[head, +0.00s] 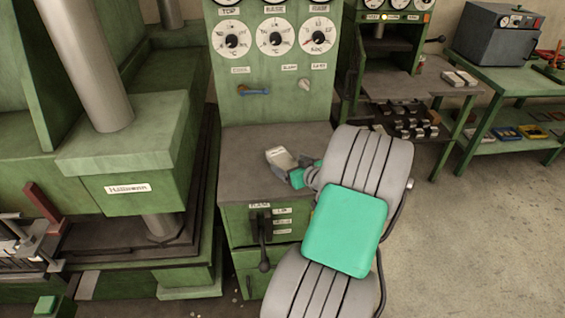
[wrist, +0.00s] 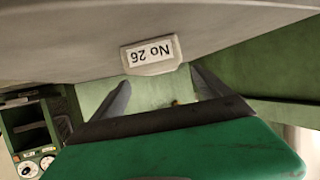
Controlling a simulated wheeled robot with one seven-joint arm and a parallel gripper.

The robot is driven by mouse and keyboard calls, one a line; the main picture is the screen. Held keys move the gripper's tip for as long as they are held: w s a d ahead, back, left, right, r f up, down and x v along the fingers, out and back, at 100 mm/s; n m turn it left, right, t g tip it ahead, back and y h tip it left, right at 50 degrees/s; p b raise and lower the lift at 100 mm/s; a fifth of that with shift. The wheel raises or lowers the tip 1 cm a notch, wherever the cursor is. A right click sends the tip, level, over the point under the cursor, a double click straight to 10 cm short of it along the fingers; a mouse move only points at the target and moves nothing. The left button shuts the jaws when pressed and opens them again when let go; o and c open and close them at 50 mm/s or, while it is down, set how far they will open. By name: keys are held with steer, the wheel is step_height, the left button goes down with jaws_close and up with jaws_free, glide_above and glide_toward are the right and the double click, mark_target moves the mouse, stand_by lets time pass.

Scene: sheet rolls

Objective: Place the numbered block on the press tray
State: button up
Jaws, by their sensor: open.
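The numbered block (wrist: 151,53) is pale grey and reads "No 26", upside down in the wrist view. It sits on the grey counter below the dial panel, and in the head view its pale top (head: 280,157) shows. My gripper (wrist: 160,78) is open, its two dark fingers spread to either side of the block's near edge. I cannot tell whether they touch it. In the head view my gripper (head: 288,175) is at the block's near right side, partly hidden by my wrist. I cannot clearly make out the press tray.
A large green press (head: 130,150) with steel columns stands at the left. The dial panel (head: 275,60) rises behind the counter (head: 240,160), and a lever (head: 263,240) juts from its front. Open floor (head: 470,240) lies right.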

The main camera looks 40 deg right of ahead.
mark_target(284, 160)
steer(key=p+x, duration=0.1)
steer(key=x, duration=0.4)
steer(key=shift+w+d+f, duration=0.1)
steer(key=shift+w+f, duration=0.15)
steer(key=shift+w, duration=0.05)
jaws_close()
stand_by(0.5)
